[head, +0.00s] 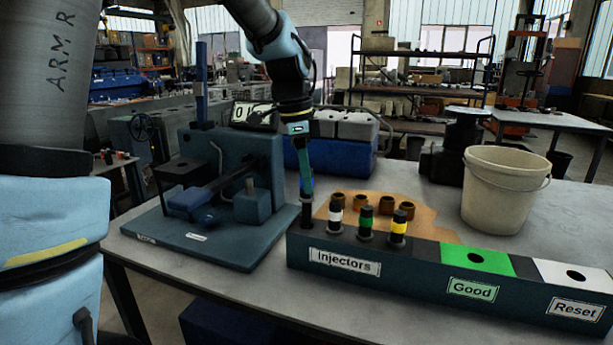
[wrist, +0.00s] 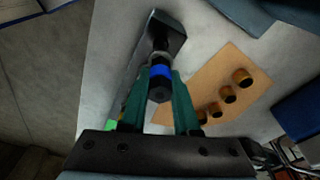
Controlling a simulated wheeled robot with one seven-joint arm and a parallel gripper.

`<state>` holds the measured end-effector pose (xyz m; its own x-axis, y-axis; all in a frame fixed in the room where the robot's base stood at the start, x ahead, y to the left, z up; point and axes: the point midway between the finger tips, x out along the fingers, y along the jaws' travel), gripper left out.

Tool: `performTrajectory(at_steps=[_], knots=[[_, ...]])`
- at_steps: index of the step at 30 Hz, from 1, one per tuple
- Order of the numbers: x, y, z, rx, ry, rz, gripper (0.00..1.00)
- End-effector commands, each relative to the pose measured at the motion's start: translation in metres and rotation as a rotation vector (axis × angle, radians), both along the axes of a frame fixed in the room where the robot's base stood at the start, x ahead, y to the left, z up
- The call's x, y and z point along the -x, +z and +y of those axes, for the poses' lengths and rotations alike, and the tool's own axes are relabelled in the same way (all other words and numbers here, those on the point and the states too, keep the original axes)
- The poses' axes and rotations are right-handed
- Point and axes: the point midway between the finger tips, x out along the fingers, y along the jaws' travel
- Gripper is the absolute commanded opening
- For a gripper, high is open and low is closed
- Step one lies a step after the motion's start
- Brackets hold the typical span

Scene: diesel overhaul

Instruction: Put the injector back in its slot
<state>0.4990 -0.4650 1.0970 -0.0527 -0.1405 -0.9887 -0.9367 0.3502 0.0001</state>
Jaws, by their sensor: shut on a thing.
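My gripper (head: 306,176) points down over the left end of the dark Injectors rack (head: 300,248). Its green fingers are shut on an injector with a blue band (head: 307,186), which also shows between the fingers in the wrist view (wrist: 160,72). The injector is about upright, and its dark lower end meets the rack's top at the leftmost place. I cannot tell whether its tip is inside the slot, which is hidden. Injectors with a white band (head: 335,217), a green band (head: 366,221) and a yellow band (head: 399,227) stand in the rack to the right.
Several brown cups stand on a tan sheet (head: 432,217) behind the rack. The green Good block (head: 476,259) and white Reset block (head: 575,273) continue the rack rightward. A blue test stand (head: 262,165) is close on the left. A beige bucket (head: 503,190) stands at the right.

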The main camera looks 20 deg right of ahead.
Motion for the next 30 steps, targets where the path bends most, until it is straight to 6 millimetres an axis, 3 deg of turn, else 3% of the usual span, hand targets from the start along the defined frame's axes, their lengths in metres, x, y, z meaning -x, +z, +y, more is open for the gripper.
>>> performTrajectory(at_steps=[30], knots=[[0.0,-0.032,0.0,0.0,0.0,-0.001,0.0]])
